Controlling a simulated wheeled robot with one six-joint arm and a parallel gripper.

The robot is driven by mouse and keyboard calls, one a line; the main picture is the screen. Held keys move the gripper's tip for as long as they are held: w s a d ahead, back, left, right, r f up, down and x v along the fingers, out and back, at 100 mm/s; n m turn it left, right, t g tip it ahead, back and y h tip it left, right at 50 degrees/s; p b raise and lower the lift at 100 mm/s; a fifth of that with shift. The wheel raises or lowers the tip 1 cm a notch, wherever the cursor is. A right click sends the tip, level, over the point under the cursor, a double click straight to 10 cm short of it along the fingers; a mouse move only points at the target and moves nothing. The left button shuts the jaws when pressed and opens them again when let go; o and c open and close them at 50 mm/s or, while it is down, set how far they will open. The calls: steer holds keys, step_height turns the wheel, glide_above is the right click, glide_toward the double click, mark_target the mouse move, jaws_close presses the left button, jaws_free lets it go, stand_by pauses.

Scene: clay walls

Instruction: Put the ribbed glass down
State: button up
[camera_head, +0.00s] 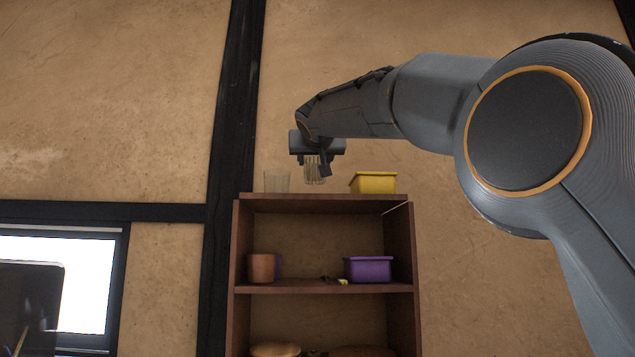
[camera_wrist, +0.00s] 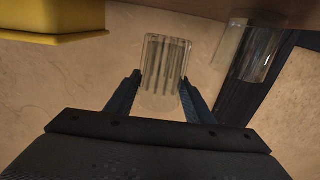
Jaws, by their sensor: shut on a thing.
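The ribbed glass (camera_head: 315,171) is clear with vertical ribs. My gripper (camera_head: 317,160) is shut on it just above the top board of the brown shelf (camera_head: 300,204). In the wrist view the ribbed glass (camera_wrist: 165,62) sits between the two fingertips of my gripper (camera_wrist: 160,85). From the head view I cannot tell whether its base touches the board.
A second clear glass (camera_head: 277,181) stands on the shelf top to the left; it also shows in the wrist view (camera_wrist: 257,55). A yellow bin (camera_head: 373,183) stands to the right. Lower down are a terracotta cup (camera_head: 262,268) and a purple bin (camera_head: 369,270).

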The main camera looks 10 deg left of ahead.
mark_target(316, 171)
steer(key=shift+f+b, duration=0.45)
steer(key=shift+f, duration=1.6)
steer(key=shift+f, duration=0.2)
steer(key=o, duration=1.3)
steer(key=shift+c, duration=0.2)
steer(key=shift+r, duration=0.1)
steer(key=shift+s+r, duration=0.1)
steer(key=shift+r, duration=0.05)
steer(key=b+v, duration=0.6)
steer(key=v, duration=0.5)
steer(key=shift+s, duration=0.4)
steer(key=shift+d, duration=0.15)
